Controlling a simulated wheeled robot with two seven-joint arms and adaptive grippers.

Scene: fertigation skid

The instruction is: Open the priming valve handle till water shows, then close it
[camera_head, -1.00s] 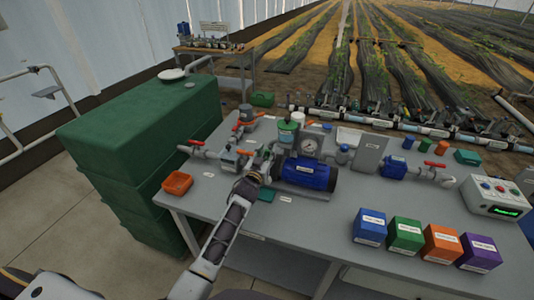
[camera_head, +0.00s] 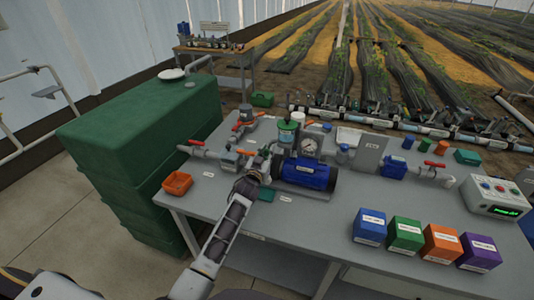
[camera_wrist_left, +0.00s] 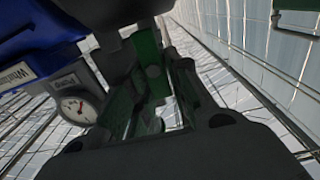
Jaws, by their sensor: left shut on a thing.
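My left gripper (camera_head: 263,160) reaches over the bench to the left end of the blue pump (camera_head: 308,176). It is shut on a green part, which I take to be the priming valve handle (camera_wrist_left: 149,55). In the left wrist view the handle stands between the gripper's fingers (camera_wrist_left: 155,88). In the head view my gripper hides most of the handle and valve, so the handle's exact angle is unclear. A pressure gauge (camera_head: 309,146) stands behind the pump and shows in the left wrist view too. I cannot make out any water at the valve. My right gripper is not in view.
A green-lidded clear vessel (camera_head: 287,131) stands close behind the gripper. An orange tray (camera_head: 177,183) lies to its left. Red-handled valves (camera_head: 184,149) sit on the pipes. Several coloured boxes (camera_head: 369,228) and a control box (camera_head: 495,198) are at the right.

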